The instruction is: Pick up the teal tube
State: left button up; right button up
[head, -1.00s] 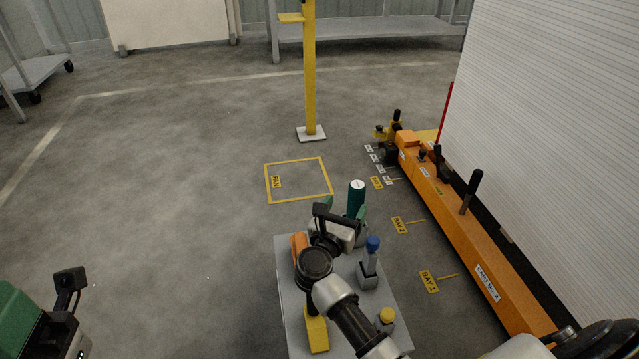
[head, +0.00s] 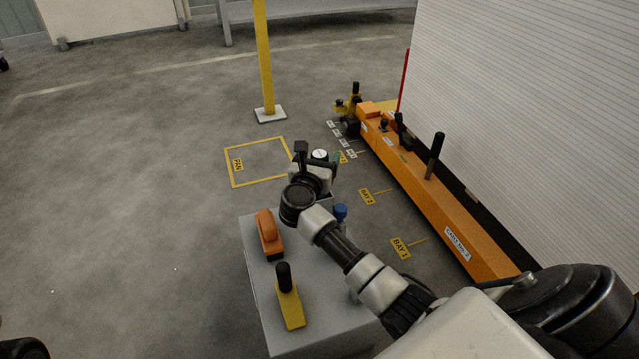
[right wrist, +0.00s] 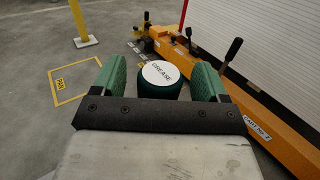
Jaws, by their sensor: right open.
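The teal tube (right wrist: 160,91) has a white round top marked GREASE. In the right wrist view it stands upright between the two green fingers of my right gripper (right wrist: 161,78). The fingers are apart, with a visible gap on the tube's right; contact on the left is hard to judge. In the head view the white top of the tube (head: 320,154) shows just beyond my right wrist, and my gripper (head: 318,163) and arm hide most of its body. My left gripper is out of view.
A grey stand (head: 262,300) carries an orange-handled block (head: 268,232), a yellow block with a black grip (head: 289,302) and a blue-capped item (head: 340,212). An orange beam with levers (head: 440,205) runs along the right. Open floor lies left, with a yellow PAN square (head: 232,168).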

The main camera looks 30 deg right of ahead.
jog(key=shift+d, duration=0.1)
jog(key=shift+c, duration=0.3)
jog(key=c, duration=0.9)
jog(key=shift+c, duration=0.7)
jog(key=shift+r, duration=0.15)
